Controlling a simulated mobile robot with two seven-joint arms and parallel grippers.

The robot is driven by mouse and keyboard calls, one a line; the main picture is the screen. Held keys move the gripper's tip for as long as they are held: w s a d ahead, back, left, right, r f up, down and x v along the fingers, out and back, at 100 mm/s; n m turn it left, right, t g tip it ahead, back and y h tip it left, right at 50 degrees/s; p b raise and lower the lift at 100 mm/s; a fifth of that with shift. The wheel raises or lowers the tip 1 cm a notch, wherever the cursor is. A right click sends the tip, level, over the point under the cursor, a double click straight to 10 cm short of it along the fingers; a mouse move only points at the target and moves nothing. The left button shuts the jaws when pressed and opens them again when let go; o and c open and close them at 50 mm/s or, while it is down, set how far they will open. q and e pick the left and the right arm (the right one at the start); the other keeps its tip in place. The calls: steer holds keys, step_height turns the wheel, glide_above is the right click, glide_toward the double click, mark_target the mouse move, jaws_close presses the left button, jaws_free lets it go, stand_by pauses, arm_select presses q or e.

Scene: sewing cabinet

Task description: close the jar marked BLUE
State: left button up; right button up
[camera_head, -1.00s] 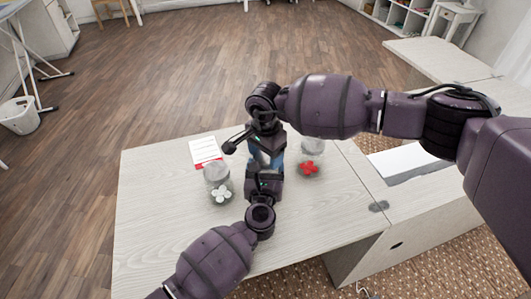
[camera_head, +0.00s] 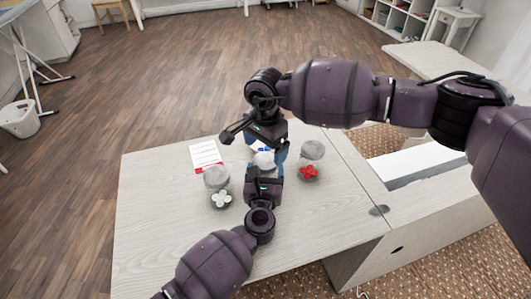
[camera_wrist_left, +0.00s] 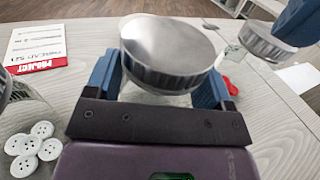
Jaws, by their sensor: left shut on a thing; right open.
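The middle jar stands between my two grippers. Its grey metal lid (camera_wrist_left: 172,50) sits over the mouth in the left wrist view and looks slightly tilted; I cannot tell if it is seated. The lid also shows in the head view (camera_head: 263,161). A bit of blue shows just behind it. The marking cannot be read. My left gripper (camera_head: 264,175) is shut around the jar, with its blue fingers on either side (camera_wrist_left: 160,92). My right gripper (camera_head: 264,146) is open, above and just behind the lid. One blue finger of it shows at the upper right of the left wrist view.
A lidded jar with white buttons (camera_head: 220,199) stands to the left, and a lidded jar with red buttons (camera_head: 308,173) to the right. A white card with a red band (camera_head: 205,155) lies at the back left. The table's left part (camera_head: 150,220) is clear.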

mark_target(265, 160)
steer(key=shift+r, duration=0.15)
steer(key=shift+c, duration=0.2)
steer(key=shift+r+n, duration=1.6)
steer(key=shift+r, duration=0.1)
steer(key=shift+f, duration=4.05)
steer(key=c, duration=0.9)
steer(key=shift+m, duration=1.6)
steer(key=shift+c, duration=0.2)
